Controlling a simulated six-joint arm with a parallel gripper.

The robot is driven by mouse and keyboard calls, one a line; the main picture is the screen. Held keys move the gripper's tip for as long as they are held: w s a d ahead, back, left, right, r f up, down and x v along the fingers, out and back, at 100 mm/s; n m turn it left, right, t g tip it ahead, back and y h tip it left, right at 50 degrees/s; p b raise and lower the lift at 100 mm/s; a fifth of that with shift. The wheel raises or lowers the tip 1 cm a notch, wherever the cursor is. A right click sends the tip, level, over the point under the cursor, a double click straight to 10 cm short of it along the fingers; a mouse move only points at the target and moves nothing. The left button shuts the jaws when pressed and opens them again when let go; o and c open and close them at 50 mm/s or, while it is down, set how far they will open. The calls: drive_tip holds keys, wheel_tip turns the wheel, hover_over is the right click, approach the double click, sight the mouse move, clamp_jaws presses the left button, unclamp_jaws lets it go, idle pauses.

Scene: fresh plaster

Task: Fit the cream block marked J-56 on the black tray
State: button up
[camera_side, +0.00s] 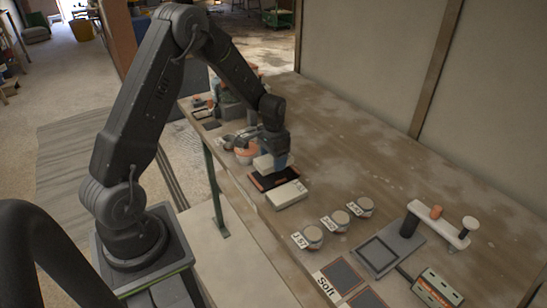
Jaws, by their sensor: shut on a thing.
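My gripper (274,152) points down over the bench and is shut on a cream block (263,164). The block hangs just above the black tray (262,184), or touches it; I cannot tell which from this angle. The marking on the held block is too small or hidden to read. A second cream block (287,196), with a small dark mark at its right end, lies right in front of the tray. My fingertips are partly hidden by the block and the wrist.
Several small jars stand to the right, among them a jar (312,236) with a white tag. A grey square plate (377,254) and a white-armed stand (438,228) are farther right. Cluttered items sit behind my gripper. The bench's right rear is clear.

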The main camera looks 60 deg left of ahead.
sight(273, 175)
drive_tip(key=shift+f, duration=0.6)
idle(0.3)
drive_tip(key=shift+f, duration=0.35)
drive_tip(key=shift+f, duration=0.3)
idle(0.4)
drive_tip(key=shift+f, duration=0.35)
drive_tip(key=shift+f, duration=0.3)
idle(0.5)
drive_tip(key=o, duration=0.9)
drive_tip(key=shift+o, duration=0.7)
drive_tip(key=shift+s+f, duration=0.1)
drive_tip(key=shift+d, duration=0.1)
drive_tip(key=shift+o, duration=0.7)
drive_tip(key=shift+s, duration=0.1)
